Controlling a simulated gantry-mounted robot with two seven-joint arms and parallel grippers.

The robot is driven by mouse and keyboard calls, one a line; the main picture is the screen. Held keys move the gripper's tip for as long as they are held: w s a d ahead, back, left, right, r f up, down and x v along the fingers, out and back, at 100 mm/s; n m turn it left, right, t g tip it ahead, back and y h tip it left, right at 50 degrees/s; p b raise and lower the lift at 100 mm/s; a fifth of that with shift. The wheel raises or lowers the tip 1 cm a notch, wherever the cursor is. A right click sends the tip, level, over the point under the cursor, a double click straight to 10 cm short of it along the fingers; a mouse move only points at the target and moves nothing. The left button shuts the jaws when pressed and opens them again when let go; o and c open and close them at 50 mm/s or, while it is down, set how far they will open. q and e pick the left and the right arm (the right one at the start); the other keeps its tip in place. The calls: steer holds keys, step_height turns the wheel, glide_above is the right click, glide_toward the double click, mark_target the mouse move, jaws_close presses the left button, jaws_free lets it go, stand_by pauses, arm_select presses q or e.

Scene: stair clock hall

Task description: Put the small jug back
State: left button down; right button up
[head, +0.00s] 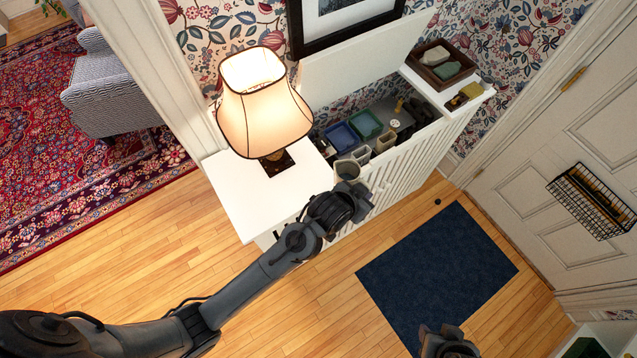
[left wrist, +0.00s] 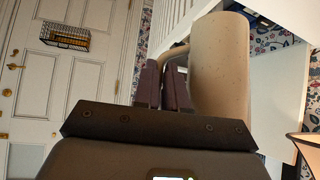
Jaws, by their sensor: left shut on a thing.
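The small jug (head: 347,168) is pale beige and sits at the tip of my left gripper (head: 352,186), by the front edge of the open white cabinet (head: 436,131). In the left wrist view the jug (left wrist: 220,65) is a large beige cylinder with a thin handle on its left side. My left gripper's dark fingers (left wrist: 165,85) are shut on that handle. The jug's inside and its base are hidden. My right gripper (head: 446,343) is cut off at the bottom edge, over the blue mat; its jaws do not show clearly.
A lit lamp (head: 264,105) stands on the white top left of the opening. Inside the cabinet are a blue tray (head: 341,136), a green tray (head: 366,124) and pale cups (head: 385,142). A wooden tray (head: 440,66) is at the right end. A blue mat (head: 436,270) lies on the floor.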

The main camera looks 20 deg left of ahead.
arm_select(q)
steer(key=w+a+f+p, duration=0.3)
steer(key=w+a+f, duration=0.1)
steer(key=a+f, duration=0.6)
steer(key=shift+a+f, duration=0.25)
steer(key=shift+a, duration=0.2)
steer(key=shift+f, duration=0.1)
steer(key=c, duration=1.7)
jaws_free()
steer(key=shift+s+f, duration=0.1)
steer(key=o, duration=0.5)
